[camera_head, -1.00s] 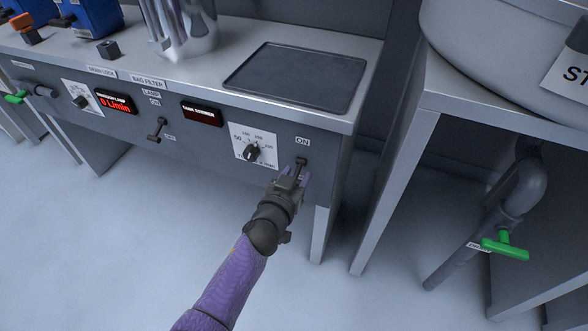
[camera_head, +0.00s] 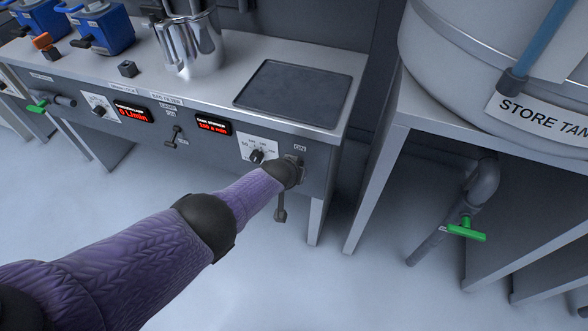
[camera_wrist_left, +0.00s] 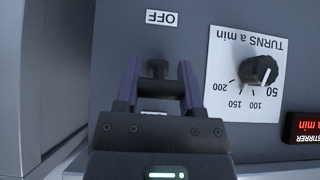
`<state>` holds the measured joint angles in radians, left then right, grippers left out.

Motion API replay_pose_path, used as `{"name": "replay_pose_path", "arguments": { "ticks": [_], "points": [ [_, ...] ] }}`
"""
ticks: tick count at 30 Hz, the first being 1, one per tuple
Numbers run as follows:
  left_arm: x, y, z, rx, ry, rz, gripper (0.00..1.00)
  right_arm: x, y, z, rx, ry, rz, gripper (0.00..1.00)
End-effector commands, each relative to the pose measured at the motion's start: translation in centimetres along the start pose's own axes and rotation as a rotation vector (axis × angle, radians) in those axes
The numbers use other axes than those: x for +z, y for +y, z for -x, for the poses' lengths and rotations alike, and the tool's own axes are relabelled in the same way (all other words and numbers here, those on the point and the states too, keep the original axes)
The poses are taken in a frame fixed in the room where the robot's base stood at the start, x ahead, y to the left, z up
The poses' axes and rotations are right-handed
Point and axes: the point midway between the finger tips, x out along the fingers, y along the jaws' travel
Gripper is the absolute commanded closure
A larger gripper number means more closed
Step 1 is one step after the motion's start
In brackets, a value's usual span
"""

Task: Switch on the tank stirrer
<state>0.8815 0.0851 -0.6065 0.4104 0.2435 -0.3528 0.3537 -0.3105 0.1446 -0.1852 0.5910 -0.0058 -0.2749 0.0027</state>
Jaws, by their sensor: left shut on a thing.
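The tank stirrer switch shows in the left wrist view as a dark lever (camera_wrist_left: 158,69) on the grey panel, with the OFF label (camera_wrist_left: 161,18) upside down beyond it. My left gripper (camera_wrist_left: 158,80) has its purple fingers on either side of this lever and is shut on it. In the head view my arm and wrist hide most of the gripper and switch, below the ON label (camera_head: 300,148). The tank stirrer display (camera_head: 212,126) is lit red, apparently reading 100 a min. My right gripper is not in view.
The speed dial (camera_head: 257,156) sits just left of the switch. Another lever (camera_head: 175,136) is farther left on the panel. A dark tray (camera_head: 293,93) lies on the bench above. The store tank (camera_head: 480,90) stands at right, with a green-handled valve (camera_head: 467,230) below.

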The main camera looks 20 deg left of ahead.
Motion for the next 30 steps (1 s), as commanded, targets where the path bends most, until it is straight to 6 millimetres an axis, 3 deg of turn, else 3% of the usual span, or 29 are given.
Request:
{"name": "replay_pose_path", "arguments": {
  "ticks": [19, 20, 21, 24, 30],
  "points": [
    [-0.08, -0.07, 0.03, -0.001, -0.039, 0.001, 1.0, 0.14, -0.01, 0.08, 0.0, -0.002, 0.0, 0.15],
    [-0.09, -0.07, 0.03, -0.001, -0.038, 0.001, 0.44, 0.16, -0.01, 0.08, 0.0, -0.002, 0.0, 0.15],
    [-0.09, -0.07, 0.03, -0.001, -0.038, 0.001, 0.35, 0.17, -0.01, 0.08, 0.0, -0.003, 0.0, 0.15],
    [-0.09, -0.05, 0.03, -0.001, -0.038, 0.001, 0.15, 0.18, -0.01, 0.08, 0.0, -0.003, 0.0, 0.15],
    [-0.08, 0.0, 0.03, 0.0, -0.038, 0.001, 0.15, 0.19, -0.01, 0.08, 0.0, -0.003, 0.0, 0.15]
  ]
}}
